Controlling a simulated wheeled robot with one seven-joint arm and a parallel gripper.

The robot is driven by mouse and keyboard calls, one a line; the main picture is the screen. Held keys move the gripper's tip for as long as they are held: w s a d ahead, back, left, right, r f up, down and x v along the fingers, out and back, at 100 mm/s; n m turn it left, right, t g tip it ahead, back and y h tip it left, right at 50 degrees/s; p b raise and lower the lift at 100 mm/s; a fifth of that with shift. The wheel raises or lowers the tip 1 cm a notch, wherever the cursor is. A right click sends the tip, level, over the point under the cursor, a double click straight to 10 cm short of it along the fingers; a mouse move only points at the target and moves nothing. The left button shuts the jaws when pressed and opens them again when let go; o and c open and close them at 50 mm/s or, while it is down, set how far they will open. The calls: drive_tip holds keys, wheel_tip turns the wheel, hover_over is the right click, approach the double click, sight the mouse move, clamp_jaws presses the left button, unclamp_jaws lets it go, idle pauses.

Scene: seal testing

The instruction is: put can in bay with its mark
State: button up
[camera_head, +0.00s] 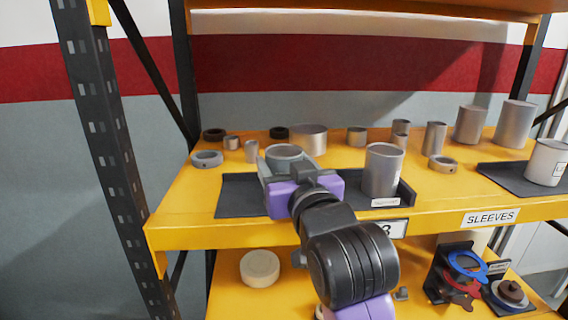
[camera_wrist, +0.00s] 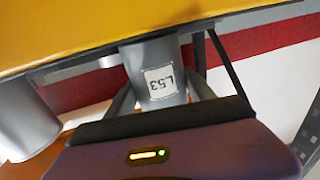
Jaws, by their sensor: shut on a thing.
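My gripper (camera_head: 288,172) is shut on a grey can (camera_head: 285,152), with one finger on each side of it. In the wrist view the held can (camera_wrist: 150,55) has a white tag that seems to read L53. The can is upright over the dark mat (camera_head: 235,195) of the left bay. I cannot tell whether it touches the mat. A shelf-edge label (camera_head: 393,229) below this bay ends in 3; my arm hides its start. Another grey can (camera_head: 383,165) stands on the right part of the same mat.
Several grey sleeves and rings, such as a wide cylinder (camera_head: 308,138), stand behind the bay on the yellow shelf. A second dark mat (camera_head: 505,176) at the right holds a labelled can (camera_head: 546,162). A SLEEVES label (camera_head: 490,217) is on the shelf edge. An upright post (camera_head: 105,150) stands left.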

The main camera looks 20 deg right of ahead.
drive_tip(key=shift+f, duration=0.1)
drive_tip(key=o, duration=1.7)
